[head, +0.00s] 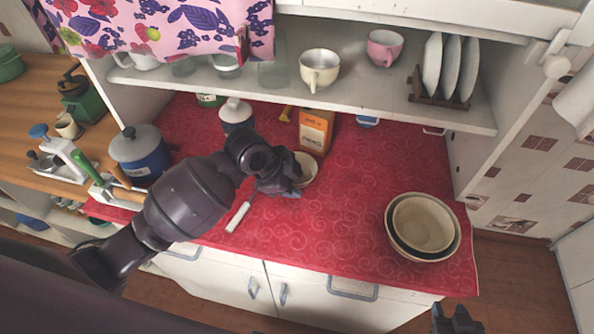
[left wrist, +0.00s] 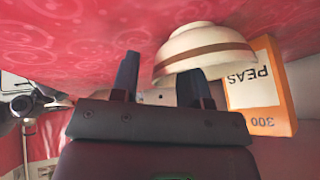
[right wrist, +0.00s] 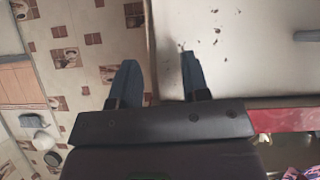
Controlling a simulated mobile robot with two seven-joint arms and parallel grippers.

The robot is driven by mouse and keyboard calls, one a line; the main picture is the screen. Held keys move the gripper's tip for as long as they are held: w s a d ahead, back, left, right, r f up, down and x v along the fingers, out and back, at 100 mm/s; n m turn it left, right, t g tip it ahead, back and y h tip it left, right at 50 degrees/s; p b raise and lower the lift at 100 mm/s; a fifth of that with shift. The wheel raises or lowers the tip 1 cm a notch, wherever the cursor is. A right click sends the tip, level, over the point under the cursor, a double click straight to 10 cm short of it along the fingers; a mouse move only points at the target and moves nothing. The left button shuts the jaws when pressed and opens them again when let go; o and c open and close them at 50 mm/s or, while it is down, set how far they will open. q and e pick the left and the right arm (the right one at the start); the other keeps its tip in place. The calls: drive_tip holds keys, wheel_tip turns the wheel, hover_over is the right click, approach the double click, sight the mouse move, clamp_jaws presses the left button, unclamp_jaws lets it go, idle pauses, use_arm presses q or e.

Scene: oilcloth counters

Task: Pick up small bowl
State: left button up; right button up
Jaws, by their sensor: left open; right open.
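The small bowl (head: 308,168) is cream with a brown band and stands on the red oilcloth, partly hidden behind my left gripper in the head view. In the left wrist view the small bowl (left wrist: 208,48) appears inverted, close beyond the fingers. One finger overlaps its rim; I cannot tell whether they touch. My left gripper (head: 284,186) is open and empty, at the near left side of the bowl. My right gripper (head: 457,318) is open and empty, low in front of the counter, away from the bowl.
An orange peas box (head: 315,131) stands right behind the bowl. A white-handled utensil (head: 239,216) lies nearer the front. Larger nested bowls (head: 424,222) stand at the right. A blue pot (head: 138,155) and a canister (head: 236,116) stand left. A shelf (head: 350,98) overhangs the back.

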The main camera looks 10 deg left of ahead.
use_arm(q)
drive_tip(key=shift+w+d+f, duration=0.1)
drive_tip(key=shift+f, duration=0.2)
drive_tip(key=shift+c, duration=0.2)
clamp_jaws()
drive_tip(key=shift+r, duration=0.1)
